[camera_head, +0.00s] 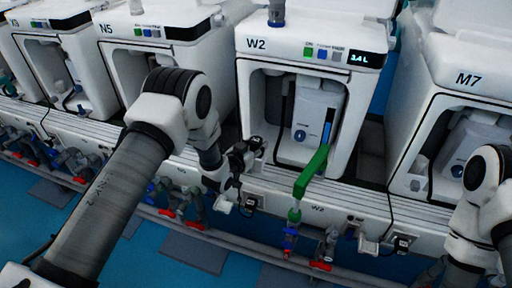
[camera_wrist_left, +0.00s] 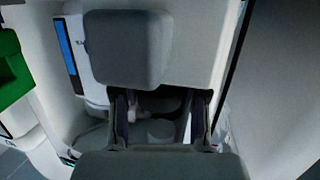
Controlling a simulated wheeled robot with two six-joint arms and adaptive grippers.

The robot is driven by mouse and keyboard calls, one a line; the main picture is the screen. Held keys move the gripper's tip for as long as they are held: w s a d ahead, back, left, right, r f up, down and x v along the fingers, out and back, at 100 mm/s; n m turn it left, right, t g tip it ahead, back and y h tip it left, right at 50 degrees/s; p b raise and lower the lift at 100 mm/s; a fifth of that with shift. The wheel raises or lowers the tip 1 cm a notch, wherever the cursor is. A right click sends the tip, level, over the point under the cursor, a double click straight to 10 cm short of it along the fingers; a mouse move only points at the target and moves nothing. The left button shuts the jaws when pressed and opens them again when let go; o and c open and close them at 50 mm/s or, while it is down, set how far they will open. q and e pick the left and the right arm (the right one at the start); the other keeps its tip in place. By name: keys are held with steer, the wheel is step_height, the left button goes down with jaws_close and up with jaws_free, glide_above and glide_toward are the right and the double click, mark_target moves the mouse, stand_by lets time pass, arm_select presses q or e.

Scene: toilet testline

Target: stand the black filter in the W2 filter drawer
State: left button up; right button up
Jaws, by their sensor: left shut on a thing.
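The W2 unit (camera_head: 305,52) stands upright at centre right in the head view, with an open front bay. Inside it is a pale grey part with a blue strip (camera_head: 326,132). The strip also shows in the left wrist view (camera_wrist_left: 67,55). My left gripper (camera_head: 252,150) is at the left front edge of this bay. In the left wrist view its fingers (camera_wrist_left: 162,105) are apart, with a dark thing between them. A dark grey rounded block (camera_wrist_left: 128,48) shows just past the fingertips. I take the held thing for the black filter, but its outline is mostly hidden. My right gripper is not in view.
A green lever (camera_head: 311,172) sticks out in front of W2, close to the right of my left gripper. The N5 unit (camera_head: 150,30) stands to the left and M7 (camera_head: 468,78) to the right. Valves with red and blue handles (camera_head: 322,265) line the rail below.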

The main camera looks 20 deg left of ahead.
arm_select(q)
steer(key=shift+f, duration=0.2)
steer(key=shift+f, duration=0.15)
steer(key=o, duration=1.2)
steer(key=shift+c, duration=0.2)
